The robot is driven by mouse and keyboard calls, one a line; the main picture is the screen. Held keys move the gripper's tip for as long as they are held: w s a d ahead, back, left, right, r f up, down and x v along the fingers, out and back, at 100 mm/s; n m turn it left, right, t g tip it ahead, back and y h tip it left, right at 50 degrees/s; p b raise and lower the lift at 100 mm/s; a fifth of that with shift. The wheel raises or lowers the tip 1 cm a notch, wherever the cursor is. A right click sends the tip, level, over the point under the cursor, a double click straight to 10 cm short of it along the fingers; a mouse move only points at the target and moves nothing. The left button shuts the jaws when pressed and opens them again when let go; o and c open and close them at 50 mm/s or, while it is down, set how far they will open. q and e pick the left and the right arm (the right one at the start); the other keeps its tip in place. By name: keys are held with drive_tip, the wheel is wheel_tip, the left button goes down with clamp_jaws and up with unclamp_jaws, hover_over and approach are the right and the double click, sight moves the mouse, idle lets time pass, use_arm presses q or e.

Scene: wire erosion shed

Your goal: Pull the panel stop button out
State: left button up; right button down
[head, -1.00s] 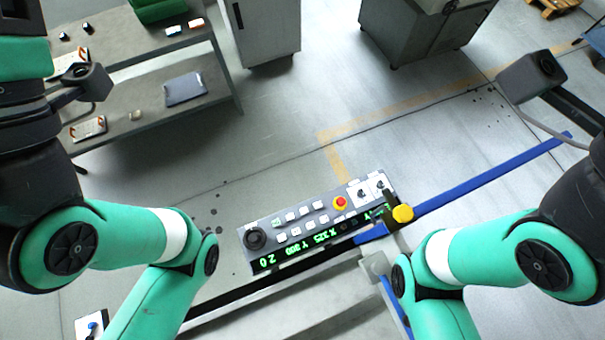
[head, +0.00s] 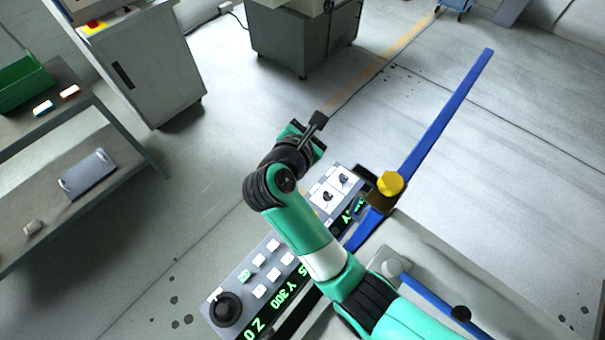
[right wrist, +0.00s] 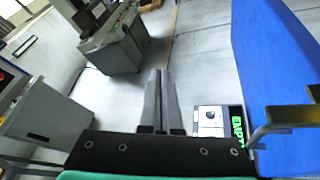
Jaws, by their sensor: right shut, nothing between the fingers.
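The control panel (head: 268,262) with white keys, a black dial and a green readout lies below the middle of the head view. My right arm reaches across it and hides part of its key area. The panel's corner (right wrist: 210,122) with a knob and green lettering shows just right of the fingers, with no visible contact. My left gripper is not in view.
A blue bar (head: 440,120) with a yellow knob (head: 390,184) runs beside the panel's right end; the bar looms large at right in the wrist view (right wrist: 275,70). Grey cabinets (head: 305,40) and a shelf bench (head: 80,170) stand farther back. Open floor lies between.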

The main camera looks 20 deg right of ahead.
use_arm(q)
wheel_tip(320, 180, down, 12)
drive_tip(key=b, duration=1)
use_arm(e)
drive_tip(key=s+a+f+g+y, duration=0.1)
drive_tip(key=s+a+f+g, duration=0.1)
drive_tip(key=f, duration=0.8)
drive_tip(key=s+a+f+n+g+y, duration=0.1)
drive_tip(key=s+a+f, duration=0.3)
drive_tip(key=f, duration=0.6)
drive_tip(key=s+a+f+g+y, duration=0.2)
drive_tip(key=a+f, duration=0.4)
drive_tip(key=f, duration=0.5)
drive_tip(key=shift+s+n+g+y, duration=0.3)
drive_tip(key=shift+s+g, duration=0.4)
drive_tip(key=shift+s, duration=0.2)
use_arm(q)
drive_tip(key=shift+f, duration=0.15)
use_arm(e)
drive_tip(key=shift+f, duration=0.1)
drive_tip(key=b+x, duration=0.3)
drive_tip(key=x, duration=0.7)
drive_tip(key=shift+b, duration=0.35)
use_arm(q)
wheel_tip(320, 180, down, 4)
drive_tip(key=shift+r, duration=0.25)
